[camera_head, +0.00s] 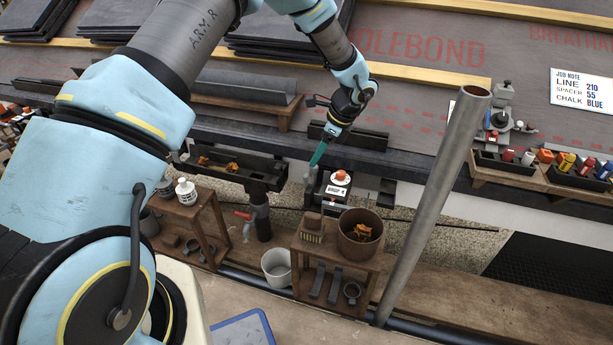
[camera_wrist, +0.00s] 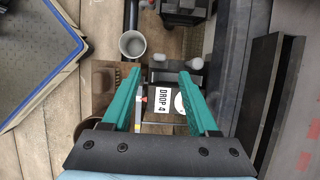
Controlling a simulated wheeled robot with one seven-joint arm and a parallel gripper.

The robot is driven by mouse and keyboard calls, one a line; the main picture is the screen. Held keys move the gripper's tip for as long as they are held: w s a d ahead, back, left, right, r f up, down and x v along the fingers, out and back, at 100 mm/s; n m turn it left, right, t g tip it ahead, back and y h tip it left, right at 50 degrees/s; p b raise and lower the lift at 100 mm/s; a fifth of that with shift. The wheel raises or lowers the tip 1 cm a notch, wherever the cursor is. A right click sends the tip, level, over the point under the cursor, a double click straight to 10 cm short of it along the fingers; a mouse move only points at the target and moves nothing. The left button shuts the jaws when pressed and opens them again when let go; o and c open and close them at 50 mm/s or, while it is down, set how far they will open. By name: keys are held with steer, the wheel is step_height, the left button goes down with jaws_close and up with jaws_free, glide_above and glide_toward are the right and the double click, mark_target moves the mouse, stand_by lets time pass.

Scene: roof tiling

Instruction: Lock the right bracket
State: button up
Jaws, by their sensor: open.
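My gripper (camera_head: 316,160) has teal fingers pointing down at the roof edge, just above and left of a dark box labelled DROP 4 (camera_head: 336,190). In the wrist view my gripper (camera_wrist: 160,76) is open, with nothing held between its fingers. The DROP 4 label (camera_wrist: 163,99) shows between them, beside a white round part (camera_wrist: 179,103) and a small orange-red mark (camera_wrist: 144,98). Dark bracket-like parts (camera_head: 387,188) sit under the eave right of the box. I cannot tell which part is the right bracket or whether it is locked.
A black gutter piece (camera_head: 233,168) with orange leaves lies to the left. Below stand a wooden stand with a rusty pot (camera_head: 360,234) and a pale bucket (camera_head: 277,267). A grey pole (camera_head: 433,205) rises to the right. Shelves of small items (camera_head: 540,180) line the right eave.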

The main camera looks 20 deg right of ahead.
mark_target(306, 174)
steer(key=x, duration=0.8)
steer(key=shift+f+b, duration=0.2)
steer(key=shift+b, duration=0.2)
jaws_close()
